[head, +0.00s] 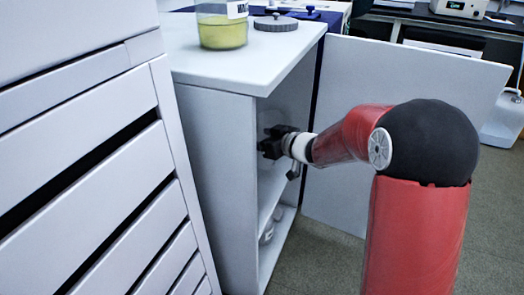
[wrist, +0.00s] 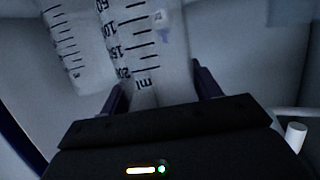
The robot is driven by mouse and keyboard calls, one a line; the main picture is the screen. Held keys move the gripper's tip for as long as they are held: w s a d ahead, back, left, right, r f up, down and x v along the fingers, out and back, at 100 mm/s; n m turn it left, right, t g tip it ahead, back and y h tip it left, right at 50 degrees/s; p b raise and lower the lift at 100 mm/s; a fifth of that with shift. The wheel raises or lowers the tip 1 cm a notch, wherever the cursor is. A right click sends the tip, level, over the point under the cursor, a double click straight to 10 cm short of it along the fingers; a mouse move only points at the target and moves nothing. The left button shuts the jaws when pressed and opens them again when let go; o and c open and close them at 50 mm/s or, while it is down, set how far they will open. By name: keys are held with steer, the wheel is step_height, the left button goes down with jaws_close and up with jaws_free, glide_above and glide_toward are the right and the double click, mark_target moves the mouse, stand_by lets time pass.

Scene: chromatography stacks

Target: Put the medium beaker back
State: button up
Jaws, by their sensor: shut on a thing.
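My gripper (head: 272,143) reaches into the upper part of an open white cabinet (head: 222,160), and its tips are partly hidden by the cabinet side in the head view. In the wrist view my gripper (wrist: 160,88) is shut on a clear graduated beaker (wrist: 146,45), marked up to 200 ml, which I take to be the medium beaker. A second clear graduated vessel (wrist: 80,50) stands close to its left; I cannot tell whether they touch.
The cabinet door (head: 400,110) is open on the right, behind my arm. A lower shelf holds some glassware (head: 267,235), hard to make out. A jar of yellow-green liquid (head: 222,32) and a grey round lid (head: 276,23) are on top. White drawers (head: 90,170) stand left.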

steer(key=shift+f+b, duration=0.4)
steer(key=shift+f, duration=1.35)
steer(key=shift+f, duration=0.2)
steer(key=o, duration=1.2)
steer(key=shift+c, duration=0.2)
